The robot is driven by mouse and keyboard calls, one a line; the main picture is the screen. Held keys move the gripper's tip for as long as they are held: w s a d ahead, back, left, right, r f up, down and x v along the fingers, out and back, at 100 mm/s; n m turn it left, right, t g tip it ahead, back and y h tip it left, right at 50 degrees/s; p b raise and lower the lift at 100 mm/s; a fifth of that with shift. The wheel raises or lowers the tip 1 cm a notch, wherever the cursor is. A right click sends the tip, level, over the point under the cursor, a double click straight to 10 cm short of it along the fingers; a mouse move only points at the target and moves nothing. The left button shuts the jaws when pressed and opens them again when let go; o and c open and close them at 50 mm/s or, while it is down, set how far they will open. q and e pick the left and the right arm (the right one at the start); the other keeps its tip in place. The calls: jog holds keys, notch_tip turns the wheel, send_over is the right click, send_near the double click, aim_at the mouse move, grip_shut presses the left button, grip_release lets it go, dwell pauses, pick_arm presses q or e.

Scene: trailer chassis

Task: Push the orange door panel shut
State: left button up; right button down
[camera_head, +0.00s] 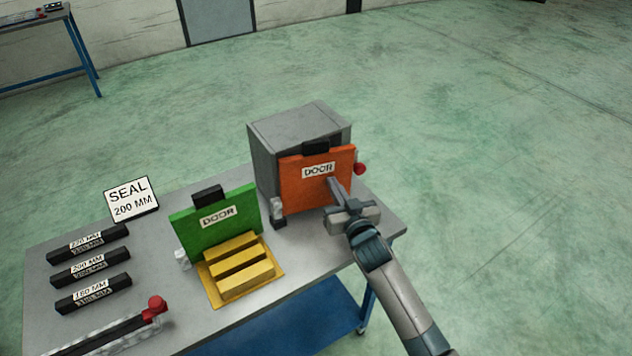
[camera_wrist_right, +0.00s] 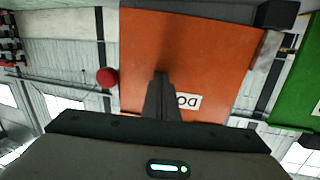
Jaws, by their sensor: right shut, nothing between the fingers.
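The orange door panel (camera_head: 304,191), labelled DOOR, stands upright at the front of a grey box (camera_head: 284,128) on the table. It has a black block on its top edge. It covers most of the box front; I cannot tell whether a small gap is left. My right gripper (camera_head: 333,183) is shut and empty, with its fingertips at the panel's right half, touching or very close to it. In the right wrist view the orange panel (camera_wrist_right: 215,60) fills the middle, with the shut fingers (camera_wrist_right: 161,78) in front of it. My left gripper is not in view.
A green door panel (camera_head: 232,230) stands left of the orange one, behind a yellow slotted block (camera_head: 240,272). A red knob (camera_head: 360,169) is at the box's right side. Several black labelled bars (camera_head: 90,262) and a SEAL sign (camera_head: 131,200) lie further left on the grey table (camera_head: 185,318).

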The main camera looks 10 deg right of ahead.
jog(key=shift+w, duration=0.15)
dwell(0.3)
jog(key=shift+w+a, duration=0.25)
jog(key=shift+w, duration=0.4)
jog(key=shift+s, duration=0.1)
jog(key=s, duration=0.1)
jog(key=s+d+p, duration=0.1)
jog(key=s, duration=0.1)
jog(key=s+p, duration=0.1)
jog(key=shift+s+d, duration=0.25)
jog(key=shift+d, duration=0.1)
dwell(0.4)
